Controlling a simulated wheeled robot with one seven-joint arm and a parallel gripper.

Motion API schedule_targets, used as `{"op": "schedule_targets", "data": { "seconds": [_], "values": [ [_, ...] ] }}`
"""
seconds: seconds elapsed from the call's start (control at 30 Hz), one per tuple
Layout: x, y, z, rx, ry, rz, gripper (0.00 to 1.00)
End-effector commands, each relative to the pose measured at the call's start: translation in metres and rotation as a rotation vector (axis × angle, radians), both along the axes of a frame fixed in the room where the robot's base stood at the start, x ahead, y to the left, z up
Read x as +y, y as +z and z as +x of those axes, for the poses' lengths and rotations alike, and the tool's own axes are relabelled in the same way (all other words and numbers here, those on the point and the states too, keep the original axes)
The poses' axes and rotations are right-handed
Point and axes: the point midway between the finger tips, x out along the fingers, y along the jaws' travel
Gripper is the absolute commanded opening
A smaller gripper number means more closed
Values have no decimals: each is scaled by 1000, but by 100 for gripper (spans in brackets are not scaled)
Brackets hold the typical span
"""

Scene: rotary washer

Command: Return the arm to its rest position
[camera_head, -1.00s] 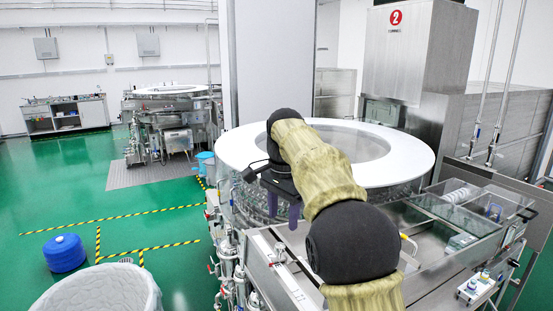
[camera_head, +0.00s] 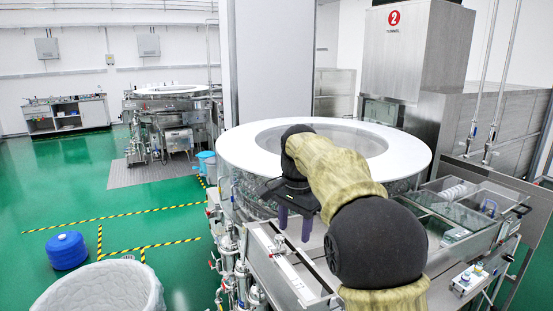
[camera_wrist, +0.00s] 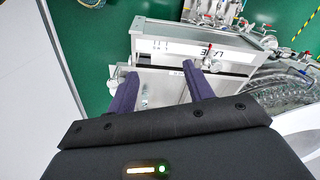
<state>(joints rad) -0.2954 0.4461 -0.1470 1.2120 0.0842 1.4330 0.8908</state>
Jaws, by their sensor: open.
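My arm, in a tan sleeve with black joints, reaches up from the bottom right of the head view, over the front of the rotary washer (camera_head: 240,150). My gripper (camera_head: 293,238) hangs at the arm's far end, with its purple fingers pointing down. In the wrist view, the two purple fingers of my gripper (camera_wrist: 160,85) are spread apart with nothing between them. Below them lies the washer's metal front tray (camera_wrist: 155,92). The gripper is above the tray and looks apart from it. The arm hides part of the washer's ring and front deck.
A blue drum (camera_head: 66,251) and a lined white bin (camera_head: 100,290) stand on the green floor at left. A clear-sided box (camera_head: 460,215) and a small control box (camera_head: 469,280) are at right. Pipes and valves (camera_head: 232,265) line the washer's front left. Open floor lies at left.

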Motion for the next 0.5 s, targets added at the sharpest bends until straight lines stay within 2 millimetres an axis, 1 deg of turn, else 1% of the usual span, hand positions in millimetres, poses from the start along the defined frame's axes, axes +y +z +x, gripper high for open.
{"op": "schedule_targets", "data": {
  "seconds": [0.17,0.27,0.37,0.5],
  "values": [
    [-18,-25,-11,-15,65,-1,52],
    [-32,-45,-22,-32,119,-4,52],
    [-45,-66,-37,-52,185,-10,52],
    [-62,-96,-62,-79,278,-24,52]
  ]
}}
